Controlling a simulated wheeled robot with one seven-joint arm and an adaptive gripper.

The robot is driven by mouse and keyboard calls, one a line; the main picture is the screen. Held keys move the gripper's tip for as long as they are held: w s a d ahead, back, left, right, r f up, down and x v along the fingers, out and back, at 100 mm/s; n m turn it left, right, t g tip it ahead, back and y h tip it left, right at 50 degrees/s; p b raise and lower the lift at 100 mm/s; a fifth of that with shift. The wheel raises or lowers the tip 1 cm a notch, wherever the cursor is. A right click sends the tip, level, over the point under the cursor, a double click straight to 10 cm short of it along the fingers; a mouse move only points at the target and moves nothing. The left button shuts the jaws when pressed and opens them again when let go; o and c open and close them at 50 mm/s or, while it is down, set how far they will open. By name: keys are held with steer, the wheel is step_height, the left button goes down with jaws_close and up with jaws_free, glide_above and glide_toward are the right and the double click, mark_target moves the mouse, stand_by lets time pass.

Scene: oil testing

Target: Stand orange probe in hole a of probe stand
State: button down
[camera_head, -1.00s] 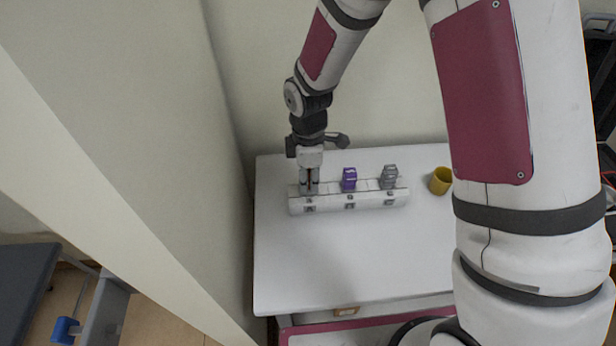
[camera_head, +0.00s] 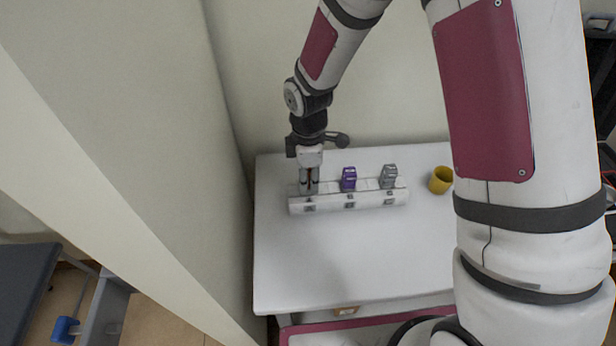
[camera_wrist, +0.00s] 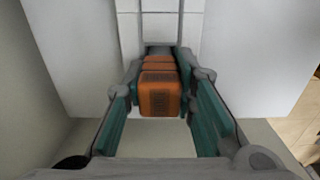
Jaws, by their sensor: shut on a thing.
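The orange probe (camera_wrist: 159,92) shows between the two fingers in the wrist view. My gripper (camera_wrist: 160,75) is shut on it. In the head view my gripper (camera_head: 309,184) points down over the left end of the white probe stand (camera_head: 330,207), at the leftmost labelled position. Only a small sliver of the probe shows between the fingers there. The probe's lower end is hidden, so I cannot tell how deep it sits in the hole. The stand also shows beneath the fingers in the wrist view (camera_wrist: 160,28).
A purple probe (camera_head: 348,179) stands in the middle of the stand and a grey probe (camera_head: 389,177) at its right. A yellow cup (camera_head: 440,181) is right of the stand. The white table (camera_head: 350,260) is clear in front. A wall is close on the left.

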steer(key=shift+f, duration=0.6)
steer(key=c, duration=1.6)
jaws_free()
steer(key=shift+r, duration=0.1)
steer(key=shift+r+p, duration=2.55)
steer(key=shift+r, duration=2.9)
